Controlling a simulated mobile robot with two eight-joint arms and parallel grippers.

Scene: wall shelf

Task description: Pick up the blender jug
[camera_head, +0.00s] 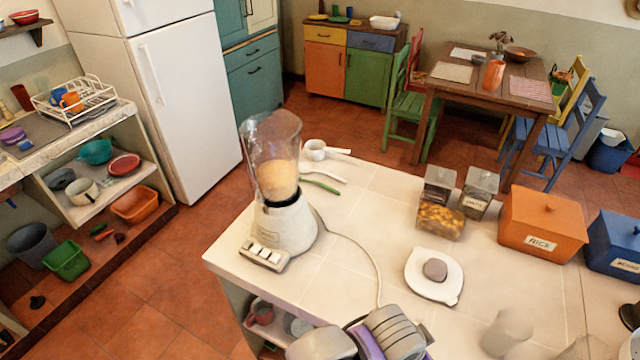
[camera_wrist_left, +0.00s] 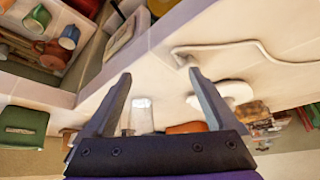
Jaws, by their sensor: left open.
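The blender jug (camera_head: 272,150) is clear and holds a yellowish-tan content. It stands upright on the white blender base (camera_head: 290,228) near the counter's left corner; no lid shows on it. Its handle cannot be made out. My left arm enters at the bottom of the head view, in front of the blender and apart from it. In the left wrist view my left gripper (camera_wrist_left: 158,75) is open, with nothing held between its fingers. The jug cannot be made out in that view. My right gripper is not in view.
A white lid with a grey knob (camera_head: 434,270) lies on the counter (camera_head: 365,215). The blender's cord runs between them. A white cup (camera_head: 315,150), jars (camera_head: 478,190), an orange rice box (camera_head: 542,225) and a blue box (camera_head: 615,245) stand farther back or right.

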